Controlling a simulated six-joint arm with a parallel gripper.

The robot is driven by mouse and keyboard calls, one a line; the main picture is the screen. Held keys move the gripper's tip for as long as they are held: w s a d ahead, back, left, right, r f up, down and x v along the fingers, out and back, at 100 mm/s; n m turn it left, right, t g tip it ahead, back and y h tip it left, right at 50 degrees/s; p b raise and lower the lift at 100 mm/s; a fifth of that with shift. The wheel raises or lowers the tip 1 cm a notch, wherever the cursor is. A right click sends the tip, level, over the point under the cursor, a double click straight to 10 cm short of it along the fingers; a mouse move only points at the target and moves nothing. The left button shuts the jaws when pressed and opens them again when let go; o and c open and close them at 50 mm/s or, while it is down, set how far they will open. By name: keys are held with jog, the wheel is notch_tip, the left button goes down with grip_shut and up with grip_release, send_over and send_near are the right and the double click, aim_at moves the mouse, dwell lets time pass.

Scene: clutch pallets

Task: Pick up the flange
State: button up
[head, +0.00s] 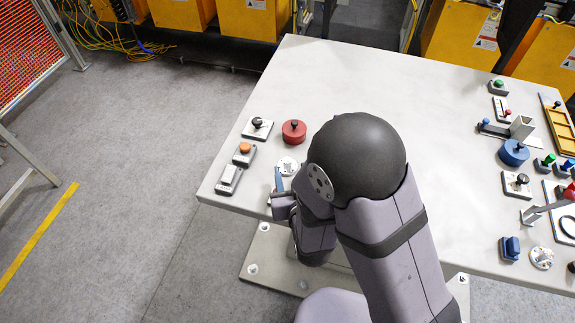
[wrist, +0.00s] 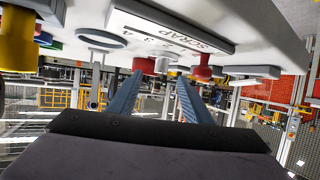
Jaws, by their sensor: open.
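A similar disc (head: 541,258) lies near the right front. Which one is the flange meant, I cannot tell. My gripper (wrist: 156,82) is open, its two blue fingers apart with nothing held between them. In the head view my arm hides most of it; a blue finger (head: 278,180) shows just below the left disc. In the wrist view the table appears at the top, and a small pale cylinder (wrist: 162,65) shows beyond the fingertips.
A red round part (head: 294,131), a black-knobbed block (head: 257,128), an orange-button box (head: 244,154) and a grey switch (head: 229,179) stand close by. A SCRAP plate (wrist: 170,27) shows in the wrist view. Several parts crowd the right side; the table's upper middle (head: 370,80) is clear.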

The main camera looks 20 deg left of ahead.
aim_at(288, 164)
jog(key=shift+x, duration=0.75)
jog(key=shift+p+x, duration=0.8)
jog(key=shift+x, duration=1.85)
jog(key=shift+s+f, duration=0.15)
jog(key=shift+f, duration=0.05)
grip_shut()
